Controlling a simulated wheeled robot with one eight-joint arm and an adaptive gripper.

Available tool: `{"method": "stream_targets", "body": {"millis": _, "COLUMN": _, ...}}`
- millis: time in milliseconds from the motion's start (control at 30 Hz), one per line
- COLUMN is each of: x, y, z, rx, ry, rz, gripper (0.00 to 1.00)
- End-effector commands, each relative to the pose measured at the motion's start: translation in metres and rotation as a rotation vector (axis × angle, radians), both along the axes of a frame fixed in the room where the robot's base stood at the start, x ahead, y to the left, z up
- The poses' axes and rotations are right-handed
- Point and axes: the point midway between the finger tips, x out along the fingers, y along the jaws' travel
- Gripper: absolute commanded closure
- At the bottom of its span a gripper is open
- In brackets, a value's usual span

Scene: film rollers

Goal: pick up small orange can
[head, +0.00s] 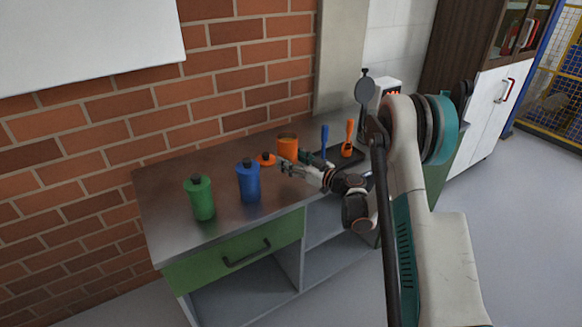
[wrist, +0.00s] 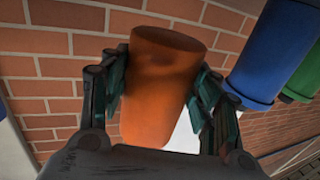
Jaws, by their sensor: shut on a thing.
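The small orange can (head: 288,146) is above the back of the bench top in the head view, at the tip of my gripper (head: 292,164). In the wrist view the orange can (wrist: 160,85) fills the middle, between the two dark finger pads of my gripper (wrist: 160,88). The fingers are shut on its sides, and it looks tilted in that view. I cannot tell from the head view exactly how far it is off the bench. Its far side is hidden.
On the bench top (head: 165,180) stand a green bottle (head: 202,200) and a blue bottle (head: 249,183). An orange lid (head: 266,159) lies left of my gripper. A dark tray (head: 350,159) with a blue tool (head: 324,138) and an orange tool (head: 348,135) stands right. A brick wall (head: 235,85) rises behind.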

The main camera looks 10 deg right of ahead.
Motion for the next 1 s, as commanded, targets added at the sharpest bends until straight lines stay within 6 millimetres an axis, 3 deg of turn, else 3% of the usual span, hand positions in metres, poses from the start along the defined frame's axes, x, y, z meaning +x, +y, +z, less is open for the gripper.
{"method": "stream_targets", "body": {"millis": 33, "x": 0.000, "y": 0.000, "z": 0.017, "rx": 0.001, "ry": 0.000, "rz": 0.000, "gripper": 0.82}}
{"method": "stream_targets", "body": {"millis": 300, "x": 0.000, "y": 0.000, "z": 0.084, "rx": 0.001, "ry": 0.000, "rz": 0.000, "gripper": 0.82}}
{"method": "stream_targets", "body": {"millis": 500, "x": 0.000, "y": 0.000, "z": 0.119, "rx": 0.001, "ry": 0.000, "rz": 0.000, "gripper": 0.82}}
{"method": "stream_targets", "body": {"millis": 700, "x": 0.000, "y": 0.000, "z": 0.134, "rx": 0.001, "ry": 0.000, "rz": 0.000, "gripper": 0.82}}
{"method": "stream_targets", "body": {"millis": 1000, "x": 0.000, "y": 0.000, "z": 0.136, "rx": 0.001, "ry": 0.000, "rz": 0.000, "gripper": 0.82}}
